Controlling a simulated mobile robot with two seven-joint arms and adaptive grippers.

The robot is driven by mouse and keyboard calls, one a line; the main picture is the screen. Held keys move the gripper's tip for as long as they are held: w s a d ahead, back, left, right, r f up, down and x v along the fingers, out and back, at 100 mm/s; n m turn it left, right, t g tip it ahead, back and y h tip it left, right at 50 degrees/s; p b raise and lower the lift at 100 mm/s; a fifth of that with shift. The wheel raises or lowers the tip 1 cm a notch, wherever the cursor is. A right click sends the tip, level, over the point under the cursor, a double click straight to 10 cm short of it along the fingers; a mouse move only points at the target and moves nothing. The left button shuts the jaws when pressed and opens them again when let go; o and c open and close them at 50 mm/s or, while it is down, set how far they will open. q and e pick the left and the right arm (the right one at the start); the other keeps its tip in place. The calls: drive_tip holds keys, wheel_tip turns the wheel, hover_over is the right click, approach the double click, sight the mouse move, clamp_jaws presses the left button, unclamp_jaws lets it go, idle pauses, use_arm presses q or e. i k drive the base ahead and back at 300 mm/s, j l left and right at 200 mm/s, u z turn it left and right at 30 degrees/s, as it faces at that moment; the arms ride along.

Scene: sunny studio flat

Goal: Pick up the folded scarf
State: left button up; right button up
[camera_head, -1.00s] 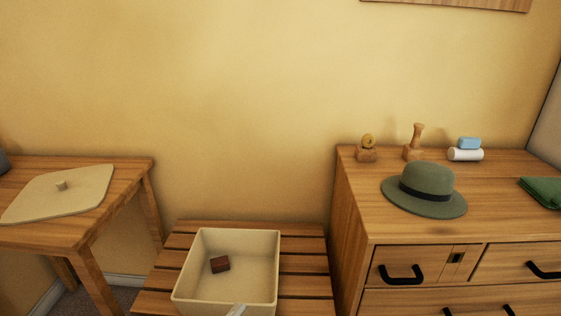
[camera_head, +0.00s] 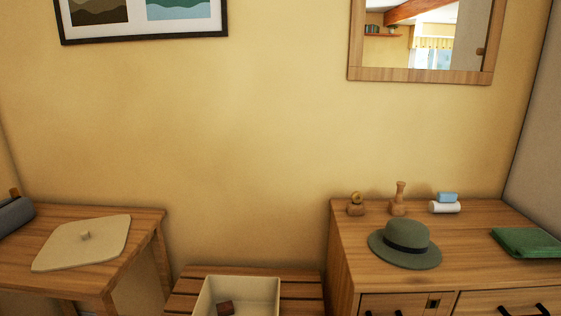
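The folded scarf appears to be the flat green folded cloth (camera_head: 527,243) on top of the wooden dresser, at its right end near the grey wall. It lies flat, to the right of a green hat. Neither of my grippers shows in the head view now.
The green hat (camera_head: 405,243) with a dark band sits on the dresser (camera_head: 460,272). Small wooden items (camera_head: 398,199) and a white roll with a blue block (camera_head: 445,206) stand behind it. A cream bin (camera_head: 262,290) holding a dark red block (camera_head: 225,307) sits on a slatted bench. A table (camera_head: 135,262) is at left.

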sight(524, 242)
drive_tip(key=z, duration=1.5)
drive_tip(key=u, duration=1.85)
drive_tip(key=l+z, duration=0.1)
drive_tip(key=z, duration=1.8)
